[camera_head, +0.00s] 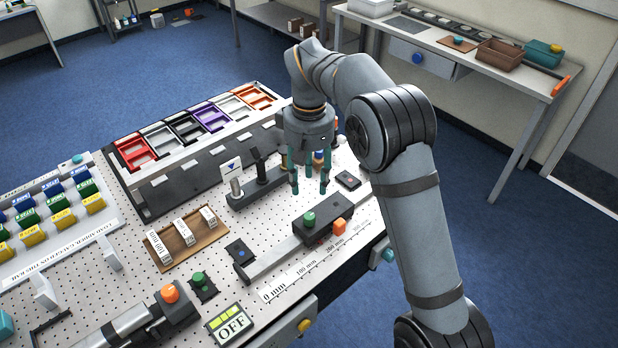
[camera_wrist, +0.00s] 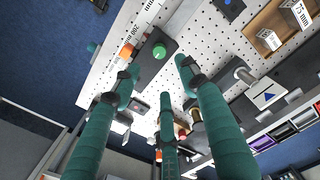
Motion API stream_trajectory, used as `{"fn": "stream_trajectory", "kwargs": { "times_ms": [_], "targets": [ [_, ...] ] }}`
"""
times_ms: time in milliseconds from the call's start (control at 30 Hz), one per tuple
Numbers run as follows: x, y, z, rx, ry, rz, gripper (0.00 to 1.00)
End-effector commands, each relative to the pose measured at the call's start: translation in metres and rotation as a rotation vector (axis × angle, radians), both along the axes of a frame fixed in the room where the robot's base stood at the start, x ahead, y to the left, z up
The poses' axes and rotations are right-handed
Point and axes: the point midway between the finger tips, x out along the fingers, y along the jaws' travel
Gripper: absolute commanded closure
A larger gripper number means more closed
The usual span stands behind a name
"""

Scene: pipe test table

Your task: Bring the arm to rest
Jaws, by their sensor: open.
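My gripper (camera_head: 309,186) points down over the right part of the pegboard table (camera_head: 226,270). Its teal fingers are spread apart with nothing between them; they also show in the wrist view (camera_wrist: 160,82). It hangs between the black post fixture and the slide with the green knob (camera_head: 309,219). That green knob shows in the wrist view (camera_wrist: 159,52), beyond the fingertips. My arm reaches in from the lower right and bends down at the wrist. The exact height of the fingertips above the board is hard to tell.
A black post fixture with a white sign (camera_head: 236,186) stands left of my gripper. Colored bins (camera_head: 186,128) line the back. A wooden tray of labelled blocks (camera_head: 186,240) lies front left. A side bench (camera_head: 455,52) stands behind. Blue floor is open at the right.

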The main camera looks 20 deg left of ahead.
Motion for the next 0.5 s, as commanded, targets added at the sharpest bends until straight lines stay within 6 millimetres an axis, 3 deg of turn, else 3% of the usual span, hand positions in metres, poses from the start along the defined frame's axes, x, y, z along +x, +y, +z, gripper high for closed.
{"fn": "stream_trajectory", "kwargs": {
  "times_ms": [267, 500],
  "targets": [
    [0.000, 0.000, -0.002, -0.001, 0.001, 0.000, 0.57],
    [-0.001, -0.001, -0.030, -0.004, 0.004, 0.001, 0.57]
  ]
}}
